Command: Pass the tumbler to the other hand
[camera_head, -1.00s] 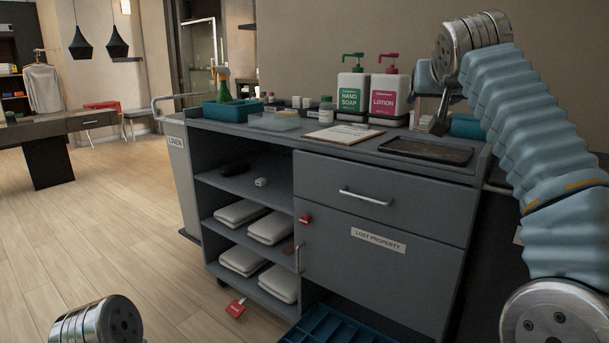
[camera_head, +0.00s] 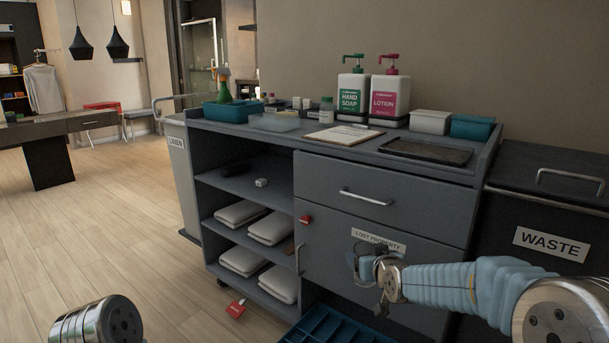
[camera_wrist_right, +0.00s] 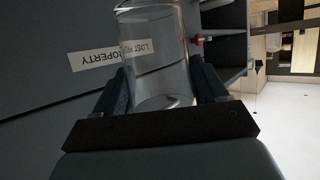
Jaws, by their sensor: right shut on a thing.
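The tumbler is clear glass and shows best in the right wrist view (camera_wrist_right: 158,60), between the two dark fingers of my right gripper (camera_wrist_right: 165,85). My right gripper is shut on it. In the head view my right gripper (camera_head: 380,275) is in front of the cart's lower door, and the tumbler (camera_head: 358,260) is a faint clear shape at its tip. My left arm shows only as a metal joint at the bottom left of the head view; its gripper is out of view.
The grey cart (camera_head: 340,270) stands close behind my right gripper. Its top holds a hand soap bottle (camera_head: 352,92), a lotion bottle (camera_head: 390,95), a clipboard (camera_head: 345,135) and a dark tray (camera_head: 425,152). A waste bin (camera_head: 550,190) is at right.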

